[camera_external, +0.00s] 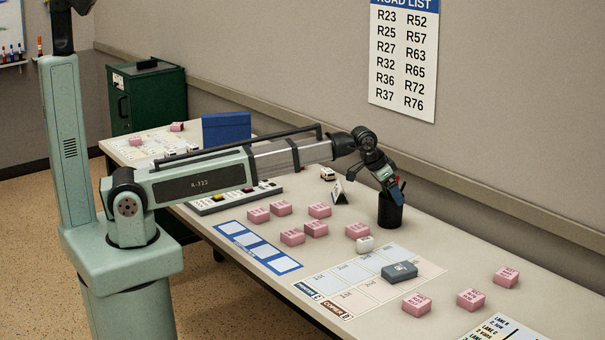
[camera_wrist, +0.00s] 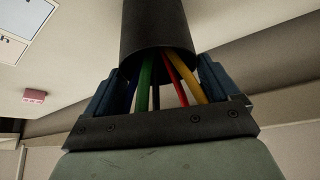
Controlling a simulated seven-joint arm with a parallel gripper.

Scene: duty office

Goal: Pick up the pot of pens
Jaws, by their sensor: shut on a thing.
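The pot of pens (camera_external: 391,212) is a black cylinder near the back edge of the table. In the wrist view the pot (camera_wrist: 155,30) shows its open rim with blue, green, red and yellow pens in it. My gripper (camera_external: 392,194) comes down on the pot from above. In the wrist view the fingers of my gripper (camera_wrist: 155,80) are on both sides of the pot near its rim, shut on it. The pot looks upright in the outside view. I cannot tell whether its base touches the table.
Several pink blocks (camera_external: 319,210) lie on the table left and front of the pot. A white block (camera_external: 365,244) and a grey block (camera_external: 399,272) are in front. A small tent card (camera_external: 339,194) and a white toy vehicle (camera_external: 327,174) stand to the left. The wall is close behind.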

